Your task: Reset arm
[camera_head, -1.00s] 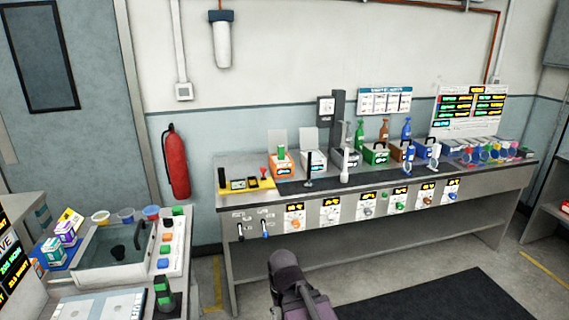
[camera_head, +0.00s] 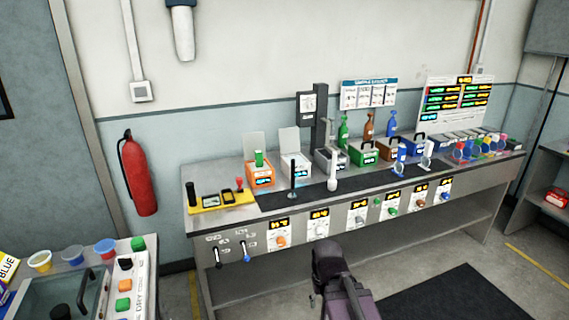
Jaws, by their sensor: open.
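Part of my arm (camera_head: 338,278) shows at the bottom centre, in front of the long bench. It is a dark grey and purplish link with a rounded joint at its upper end. No fingertips of my gripper can be made out, and nothing is seen held. The rest of the arm lies below the frame edge.
The long grey bench (camera_head: 232,221) carries bottles, coloured boxes and a yellow tray (camera_head: 222,203), with knobs along its front. A side counter (camera_head: 78,262) with cups and buttons stands at lower left. A red extinguisher (camera_head: 138,175) hangs on the wall. A dark mat (camera_head: 450,295) lies on the floor.

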